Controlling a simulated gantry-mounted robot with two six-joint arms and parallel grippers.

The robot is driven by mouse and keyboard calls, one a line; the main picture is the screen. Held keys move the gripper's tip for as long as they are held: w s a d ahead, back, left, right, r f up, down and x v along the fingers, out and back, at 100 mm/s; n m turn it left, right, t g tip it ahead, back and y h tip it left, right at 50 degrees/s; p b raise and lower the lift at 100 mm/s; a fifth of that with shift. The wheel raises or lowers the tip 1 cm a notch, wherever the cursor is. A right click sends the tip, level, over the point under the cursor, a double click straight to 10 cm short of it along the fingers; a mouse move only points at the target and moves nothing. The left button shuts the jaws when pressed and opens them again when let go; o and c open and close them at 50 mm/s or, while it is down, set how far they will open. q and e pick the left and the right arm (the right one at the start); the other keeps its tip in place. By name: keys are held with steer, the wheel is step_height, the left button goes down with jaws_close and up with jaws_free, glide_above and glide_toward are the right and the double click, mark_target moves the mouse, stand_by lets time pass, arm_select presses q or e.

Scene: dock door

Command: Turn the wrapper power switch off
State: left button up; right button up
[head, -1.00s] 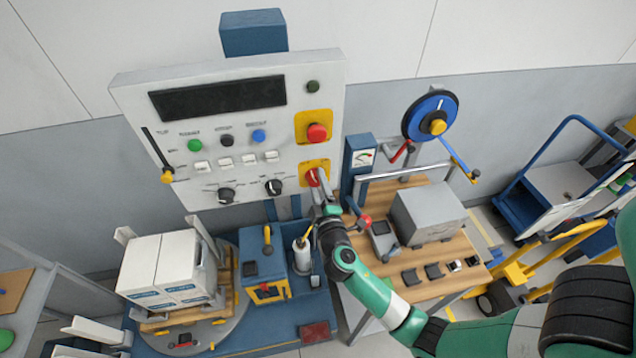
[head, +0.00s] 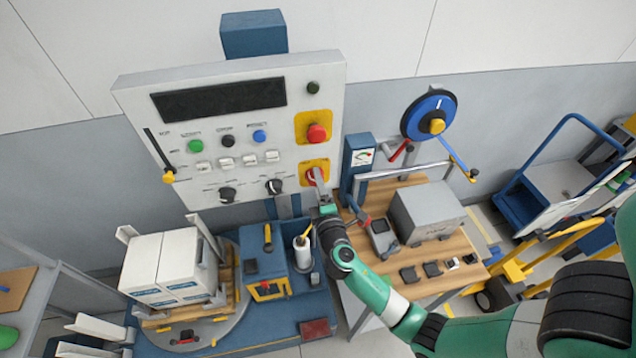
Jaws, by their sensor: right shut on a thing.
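The wrapper power switch is a red rotary knob (head: 311,174) on a yellow plate (head: 323,165) at the lower right of the grey control panel (head: 210,90). My right gripper (head: 316,184) reaches up from below and is shut on the red knob. The gripper covers part of the knob, so its exact angle is hard to read. My left gripper does not show in the head view.
A red emergency button (head: 317,132) sits just above on its own yellow plate. Black knobs (head: 274,186) are to the left. Below stand a blue wrapper machine (head: 265,262) and stacked white boxes (head: 170,262). A wooden bench (head: 440,205) with a grey box (head: 424,211) is to the right.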

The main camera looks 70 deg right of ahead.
steer(key=o, duration=1.4)
steer(key=shift+c, duration=0.2)
steer(key=v, duration=1.1)
steer(key=shift+s+a, duration=0.2)
steer(key=shift+a, duration=0.1)
